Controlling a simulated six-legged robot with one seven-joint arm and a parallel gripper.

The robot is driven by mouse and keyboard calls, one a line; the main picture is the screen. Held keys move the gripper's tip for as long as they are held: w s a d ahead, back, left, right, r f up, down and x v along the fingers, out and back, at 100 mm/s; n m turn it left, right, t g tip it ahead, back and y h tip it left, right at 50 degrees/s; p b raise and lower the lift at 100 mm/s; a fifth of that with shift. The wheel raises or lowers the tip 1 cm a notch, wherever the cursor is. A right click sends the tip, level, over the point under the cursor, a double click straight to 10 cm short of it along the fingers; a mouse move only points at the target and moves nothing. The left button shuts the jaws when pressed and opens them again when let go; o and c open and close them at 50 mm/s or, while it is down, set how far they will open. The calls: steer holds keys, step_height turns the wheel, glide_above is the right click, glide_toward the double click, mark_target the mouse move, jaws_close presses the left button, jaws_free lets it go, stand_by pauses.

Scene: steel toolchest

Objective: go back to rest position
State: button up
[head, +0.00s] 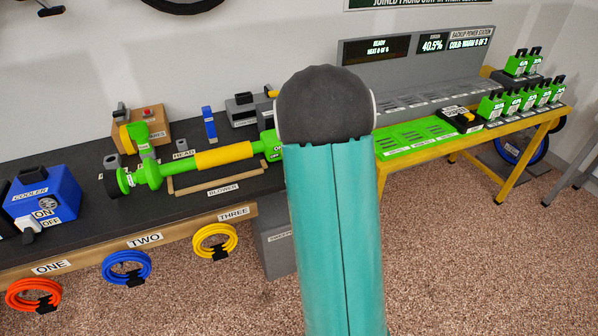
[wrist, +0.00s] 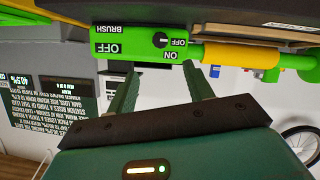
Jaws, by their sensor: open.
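My gripper (wrist: 160,88) shows in the wrist view with its two dark green fingers apart and nothing between them. Past the fingertips is a green tool body (wrist: 140,42) with ON, OFF and BRUSH labels and a dial. In the head view my teal arm with its dark rounded joint stands in the middle and hides part of the bench; my gripper is not visible there. The green and yellow blower (head: 222,155) lies on the dark bench, its right end hidden behind my arm. I cannot tell whether the fingers touch the green body.
The dark bench (head: 75,178) holds a blue cooler (head: 42,197) and a brown box (head: 150,135). Orange, blue and yellow coils (head: 214,240) hang along its front. On the right, a yellow-framed table (head: 430,150) carries several green battery packs (head: 490,106). The speckled floor in front is clear.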

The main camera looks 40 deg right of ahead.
steer(key=s+a+r+g+y, duration=0.1)
steer(key=s+a+r+g, duration=0.1)
steer(key=a+r, duration=0.55)
steer(key=s+a+r+g+y, duration=0.1)
steer(key=s+a+r+y, duration=0.15)
steer(key=a+r, duration=0.5)
steer(key=s+a+r+g+y, duration=0.1)
steer(key=s+a+r+g, duration=0.1)
steer(key=s+a, duration=0.5)
steer(key=s+a+r+n+g+y, duration=0.1)
steer(key=s+a+r+g, duration=0.1)
steer(key=s+a, duration=0.6)
steer(key=s, duration=0.2)
steer(key=shift+s, duration=0.4)
